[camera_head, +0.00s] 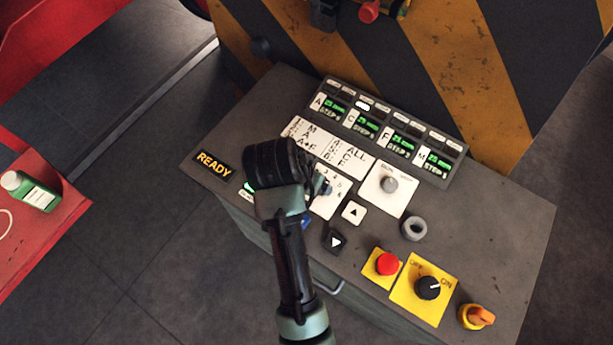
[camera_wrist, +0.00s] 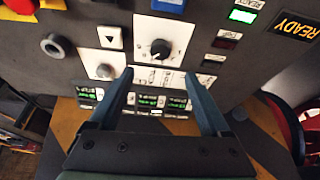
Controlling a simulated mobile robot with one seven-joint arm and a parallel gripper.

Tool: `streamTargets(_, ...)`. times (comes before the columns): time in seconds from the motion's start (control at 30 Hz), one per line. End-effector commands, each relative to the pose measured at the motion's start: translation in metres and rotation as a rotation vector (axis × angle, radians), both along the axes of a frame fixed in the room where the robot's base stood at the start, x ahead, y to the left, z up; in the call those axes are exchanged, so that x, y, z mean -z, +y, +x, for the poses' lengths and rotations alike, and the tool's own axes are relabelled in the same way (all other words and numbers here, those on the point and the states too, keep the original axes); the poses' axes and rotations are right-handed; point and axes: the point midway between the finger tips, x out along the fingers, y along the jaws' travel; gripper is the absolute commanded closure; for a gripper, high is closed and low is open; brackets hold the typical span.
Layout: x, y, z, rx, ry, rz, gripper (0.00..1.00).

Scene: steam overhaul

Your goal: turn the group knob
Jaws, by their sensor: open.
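The control desk's black pointer knob (camera_wrist: 160,48), probably the group knob, sits on a white plate with marks around it in the wrist view. Its label is too small to read. In the head view my arm partly covers this white plate (camera_head: 328,199). My gripper (camera_wrist: 159,75) is open, with its two fingers apart and nothing between them. The knob lies ahead of the fingertips, roughly centred between them, and appears apart from them. In the head view my gripper (camera_head: 318,187) is over the plate, its fingertips mostly hidden.
A grey knob (camera_head: 389,184) on another white plate is close by.

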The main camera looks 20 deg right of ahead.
Motion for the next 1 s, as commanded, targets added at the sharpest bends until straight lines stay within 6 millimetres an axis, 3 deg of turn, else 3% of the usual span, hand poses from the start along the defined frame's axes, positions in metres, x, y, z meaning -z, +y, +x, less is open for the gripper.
streamTargets(0.6, 0.093, -0.029, 0.027, -0.003, -0.004, 0.002, 0.19)
streamTargets(1.0, 0.113, -0.035, 0.033, -0.004, -0.006, 0.0, 0.19)
